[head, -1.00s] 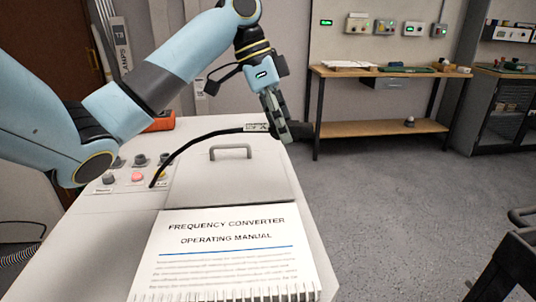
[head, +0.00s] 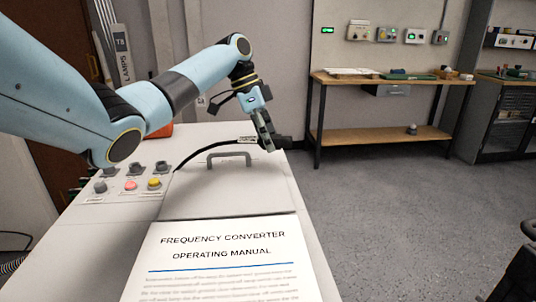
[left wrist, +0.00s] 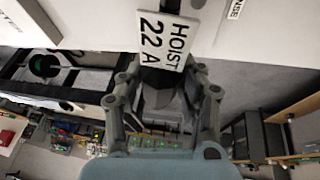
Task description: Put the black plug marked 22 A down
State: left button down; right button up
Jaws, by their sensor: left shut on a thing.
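The black plug (head: 282,142) is held in my left gripper (head: 266,138), which is shut on it. In the head view it appears over the far right edge of the pale cabinet top; I cannot tell whether it touches. A white tag (head: 247,140) sits by the plug, and a black cable (head: 194,156) runs left from it toward the buttons. In the left wrist view the tag reads HOIST 22 A (left wrist: 164,42), and the dark plug (left wrist: 161,88) is between the fingers. My right gripper is not in view.
The cabinet top (head: 215,195) carries a grey handle (head: 229,158), several buttons (head: 131,185) at left and an operating manual (head: 232,262) in front. A wooden workbench (head: 390,78) stands at the back. Grey floor (head: 400,220) is open at right. A black object (head: 522,270) shows at the right edge.

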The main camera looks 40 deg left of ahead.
pick_arm(q)
jog(key=shift+f, duration=1.7)
jog(key=shift+f, duration=0.45)
jog(key=c, duration=0.9)
grip_release()
jog(key=shift+o, duration=0.2)
